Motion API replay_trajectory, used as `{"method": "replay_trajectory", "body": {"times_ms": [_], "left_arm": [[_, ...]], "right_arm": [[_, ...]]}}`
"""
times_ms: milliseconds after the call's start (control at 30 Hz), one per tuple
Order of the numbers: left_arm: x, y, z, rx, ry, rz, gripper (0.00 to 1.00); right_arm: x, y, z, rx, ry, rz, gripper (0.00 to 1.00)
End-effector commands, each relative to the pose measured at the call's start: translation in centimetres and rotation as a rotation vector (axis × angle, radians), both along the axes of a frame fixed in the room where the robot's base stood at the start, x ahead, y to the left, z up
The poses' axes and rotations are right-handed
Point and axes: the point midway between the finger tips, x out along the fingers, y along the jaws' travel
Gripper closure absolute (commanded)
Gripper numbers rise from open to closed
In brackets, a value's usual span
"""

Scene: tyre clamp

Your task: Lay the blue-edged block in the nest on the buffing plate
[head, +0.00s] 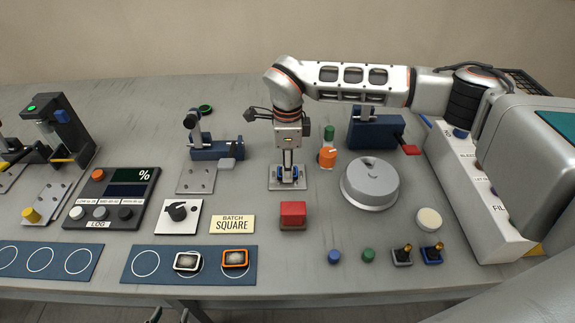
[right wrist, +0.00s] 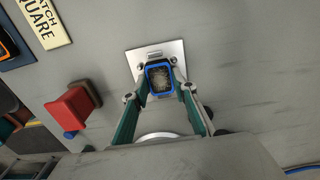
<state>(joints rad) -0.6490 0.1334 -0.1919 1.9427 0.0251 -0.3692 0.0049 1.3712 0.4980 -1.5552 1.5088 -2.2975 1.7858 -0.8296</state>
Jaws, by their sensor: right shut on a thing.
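The blue-edged block (right wrist: 159,62) has a blue rim and a grey speckled face. My right gripper (head: 290,176) points down and is shut on it, one finger at each side, in the right wrist view (right wrist: 160,80). The block is over the middle of the silver buffing plate (head: 274,185), which also shows in the right wrist view (right wrist: 136,56). The block and fingers hide the nest, so I cannot tell whether the block touches it. Only the fingertips of my left gripper (head: 170,316) show at the bottom edge of the head view, apart and empty.
A red block (head: 293,210) stands just in front of the plate. White-edged (head: 187,262) and orange-edged (head: 235,259) blocks lie on the blue circle mat (head: 135,277).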

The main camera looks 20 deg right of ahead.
Motion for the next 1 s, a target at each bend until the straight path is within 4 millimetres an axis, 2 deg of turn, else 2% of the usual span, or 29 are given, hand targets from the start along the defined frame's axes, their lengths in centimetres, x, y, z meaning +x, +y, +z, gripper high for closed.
{"method": "replay_trajectory", "body": {"times_ms": [233,267,300,333,633,767,867,1000], "left_arm": [[-0.1,0.0,-0.3,-0.001,0.001,0.0,0.6],[-0.1,-0.1,-0.2,-0.002,0.002,-0.001,0.6],[-0.1,-0.2,-0.2,-0.003,0.002,-0.003,0.6],[-0.1,-0.3,-0.2,-0.004,0.003,-0.003,0.6],[-0.2,-0.7,-0.1,-0.008,0.001,-0.008,0.6],[-0.2,-0.6,0.0,-0.007,0.002,-0.006,0.6],[-0.2,-0.5,-0.3,-0.007,0.001,-0.005,0.6],[-0.1,-0.7,-0.5,-0.01,-0.003,-0.007,0.6]], "right_arm": [[0.0,0.0,-0.3,0.0,0.0,0.0,0.94],[0.0,0.0,-0.3,0.0,0.0,0.0,0.7],[0.0,0.0,-0.2,0.0,0.0,0.0,0.6],[0.0,0.0,-0.2,0.0,0.0,0.0,0.56],[0.0,0.0,-0.2,0.0,0.0,0.0,0.56],[0.1,0.0,0.5,0.0,-0.002,0.0,0.56],[0.1,0.0,1.7,0.0,-0.003,0.0,0.56],[0.1,0.0,4.5,0.001,-0.005,-0.001,0.56]]}}
